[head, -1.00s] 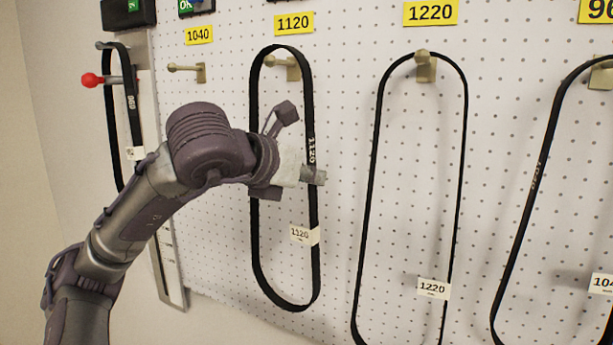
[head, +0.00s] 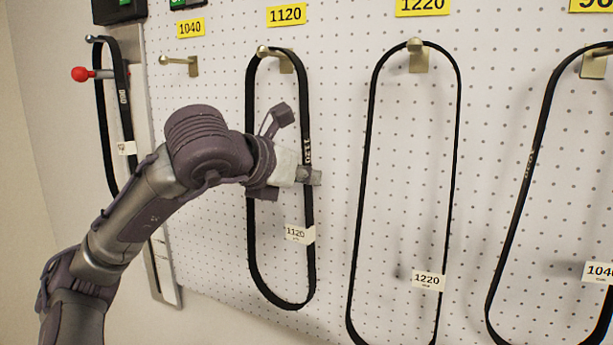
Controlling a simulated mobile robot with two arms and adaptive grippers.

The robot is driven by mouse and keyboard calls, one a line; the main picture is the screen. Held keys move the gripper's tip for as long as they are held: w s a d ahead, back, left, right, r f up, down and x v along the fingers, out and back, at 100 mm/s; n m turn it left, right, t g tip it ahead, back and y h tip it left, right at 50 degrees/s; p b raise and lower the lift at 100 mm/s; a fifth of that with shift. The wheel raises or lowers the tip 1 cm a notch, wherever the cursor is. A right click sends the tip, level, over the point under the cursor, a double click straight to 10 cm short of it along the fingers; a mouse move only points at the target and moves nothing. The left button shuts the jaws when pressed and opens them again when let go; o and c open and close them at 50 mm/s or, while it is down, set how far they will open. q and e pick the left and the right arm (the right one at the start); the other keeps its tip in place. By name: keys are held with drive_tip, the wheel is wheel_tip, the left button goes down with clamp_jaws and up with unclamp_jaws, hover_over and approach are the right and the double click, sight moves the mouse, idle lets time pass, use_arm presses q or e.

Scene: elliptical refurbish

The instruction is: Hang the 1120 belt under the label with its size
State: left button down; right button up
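The 1120 belt (head: 251,230) is a long black loop with "1120" printed on its right strand and a white 1120 tag (head: 299,234). Its top arch is at the brass hook (head: 286,62) under the yellow 1120 label (head: 286,14). The arch lies close around the hook's peg; I cannot tell whether it rests on it. My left gripper (head: 310,177) is at the belt's right strand, mid-height, with its fingertips across the strand. It appears shut on it. My arm hides part of the left strand. My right gripper is not in view.
An empty hook (head: 182,65) is under the 1040 label (head: 190,28). The 1220 belt (head: 364,200) hangs close on the right, and another belt (head: 527,180) hangs farther right. At far left, a belt (head: 103,120) hangs near a red knob (head: 80,74).

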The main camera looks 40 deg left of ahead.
use_arm(q)
drive_tip(key=c, duration=1.3)
unclamp_jaws()
drive_tip(key=shift+o, duration=0.3)
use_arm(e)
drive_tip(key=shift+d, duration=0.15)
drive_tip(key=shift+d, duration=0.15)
use_arm(q)
drive_tip(key=v, duration=1.2)
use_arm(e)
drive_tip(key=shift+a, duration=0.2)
use_arm(q)
drive_tip(key=shift+d+r, duration=0.1)
